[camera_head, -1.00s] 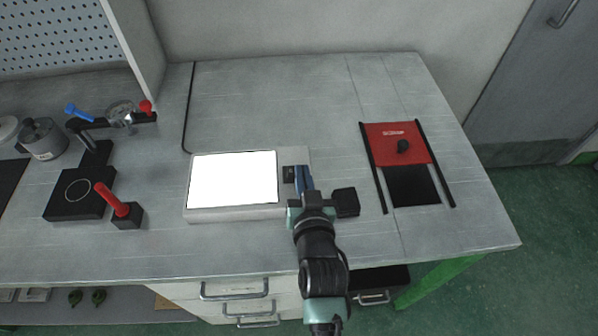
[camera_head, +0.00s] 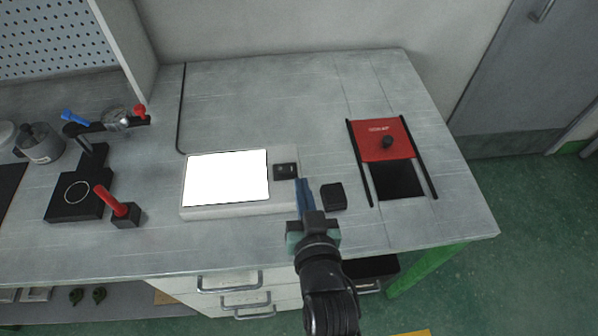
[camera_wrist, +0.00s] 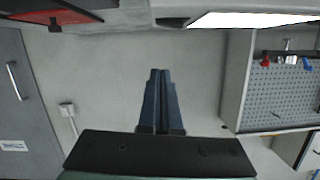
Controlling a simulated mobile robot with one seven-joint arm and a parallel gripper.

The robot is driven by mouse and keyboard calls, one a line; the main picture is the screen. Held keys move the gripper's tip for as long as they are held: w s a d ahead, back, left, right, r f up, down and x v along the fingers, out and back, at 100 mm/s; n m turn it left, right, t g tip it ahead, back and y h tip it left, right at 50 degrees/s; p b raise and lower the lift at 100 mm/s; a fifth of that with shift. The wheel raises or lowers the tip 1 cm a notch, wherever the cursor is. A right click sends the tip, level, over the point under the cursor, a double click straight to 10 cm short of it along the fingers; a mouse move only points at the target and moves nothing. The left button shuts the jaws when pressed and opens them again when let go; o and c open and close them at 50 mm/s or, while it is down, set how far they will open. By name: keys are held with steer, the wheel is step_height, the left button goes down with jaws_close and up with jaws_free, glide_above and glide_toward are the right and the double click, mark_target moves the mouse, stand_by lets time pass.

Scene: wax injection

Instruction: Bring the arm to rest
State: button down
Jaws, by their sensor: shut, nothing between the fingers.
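My gripper (camera_head: 302,188) is over the front part of the workbench (camera_head: 290,100), just in front of the white panel unit. Its blue fingers are together and hold nothing. In the wrist view my gripper (camera_wrist: 158,75) shows with its fingers closed side by side, with the wall (camera_wrist: 110,85) behind them. My dark arm comes up from the bottom of the head view.
A white-screened panel (camera_head: 226,178) is left of my gripper. A small black block (camera_head: 333,197) is close on its right. A red and black slide plate (camera_head: 385,139) lies farther right. A red-handled lever (camera_head: 112,201) and clamp stand (camera_head: 75,196) are left.

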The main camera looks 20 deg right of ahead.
steer(key=shift+v, duration=0.95)
steer(key=w+a+r+n+t+p, duration=0.1)
steer(key=w+a+r+t, duration=0.1)
steer(key=r, duration=1)
steer(key=w+a+r+n+t+y+p, duration=0.1)
steer(key=w+a+r+t+p, duration=0.15)
steer(key=r, duration=0.85)
steer(key=w+a+r+n+t+p, duration=0.1)
steer(key=w+a+r+t, duration=0.15)
steer(key=r, duration=0.95)
steer(key=s+a+r+t+y, duration=0.1)
steer(key=s+a+r+t, duration=0.1)
steer(key=r, duration=0.6)
steer(key=s+a+r+n+t+p, duration=0.1)
steer(key=s+r, duration=0.3)
steer(key=r, duration=0.4)
steer(key=s+a+r+t+y+p, duration=0.1)
steer(key=s+a+r+t, duration=0.1)
steer(key=r, duration=0.7)
steer(key=shift+s+a+t+y, duration=0.3)
steer(key=shift+s+a, duration=0.4)
steer(key=shift+s, duration=0.1)
